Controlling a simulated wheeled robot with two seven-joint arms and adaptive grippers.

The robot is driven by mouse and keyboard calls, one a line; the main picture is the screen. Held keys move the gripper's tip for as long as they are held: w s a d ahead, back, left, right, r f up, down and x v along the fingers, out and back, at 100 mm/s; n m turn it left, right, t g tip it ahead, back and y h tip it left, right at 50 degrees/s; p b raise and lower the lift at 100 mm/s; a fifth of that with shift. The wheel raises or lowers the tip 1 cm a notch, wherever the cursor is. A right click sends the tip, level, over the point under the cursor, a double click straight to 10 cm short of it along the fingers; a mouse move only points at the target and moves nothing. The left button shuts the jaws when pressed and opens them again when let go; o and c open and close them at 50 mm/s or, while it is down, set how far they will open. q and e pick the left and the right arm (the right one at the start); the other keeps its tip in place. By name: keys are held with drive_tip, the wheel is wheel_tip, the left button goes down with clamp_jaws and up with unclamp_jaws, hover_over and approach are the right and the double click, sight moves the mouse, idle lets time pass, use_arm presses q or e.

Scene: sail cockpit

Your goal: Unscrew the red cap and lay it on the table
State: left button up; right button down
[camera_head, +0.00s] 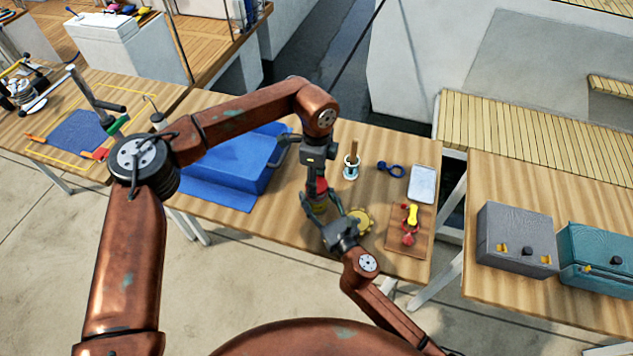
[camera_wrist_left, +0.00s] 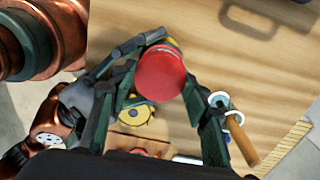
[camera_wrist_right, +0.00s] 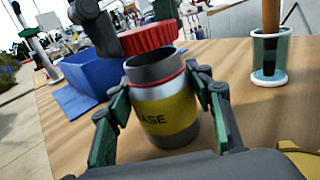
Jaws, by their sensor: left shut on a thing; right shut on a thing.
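The red cap (camera_wrist_right: 148,38) is held by my left gripper (camera_head: 319,176) above the open grey mouth of the yellow-labelled canister (camera_wrist_right: 165,105). In the right wrist view a gap shows between cap and rim, and the cap looks lifted clear. The left wrist view shows the cap (camera_wrist_left: 160,75) from above, between my left fingers. My right gripper (camera_wrist_right: 160,100) is shut around the canister's sides; the canister looks upright on the wooden table (camera_head: 285,225). In the head view the grippers largely hide the canister.
A holder with a wooden-handled tool (camera_head: 352,165), a blue ring tool (camera_head: 390,168), a pale tray (camera_head: 423,184) and a gold toothed disc (camera_head: 360,220) stand close right. A wooden board (camera_head: 408,240) holds red and yellow parts. A blue box (camera_head: 235,160) stands left. Bare table lies in front.

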drive_tip(key=shift+d+f, duration=0.1)
drive_tip(key=shift+f, duration=0.4)
use_arm(q)
drive_tip(key=shift+r, duration=2)
drive_tip(key=shift+w, duration=0.1)
use_arm(e)
drive_tip(key=c, duration=1.2)
unclamp_jaws()
drive_tip(key=shift+c, duration=0.2)
drive_tip(key=o, duration=0.3)
drive_tip(key=shift+w+r, duration=0.1)
drive_tip(key=shift+r, duration=0.05)
drive_tip(key=shift+o, duration=0.3)
drive_tip(key=shift+r, duration=0.15)
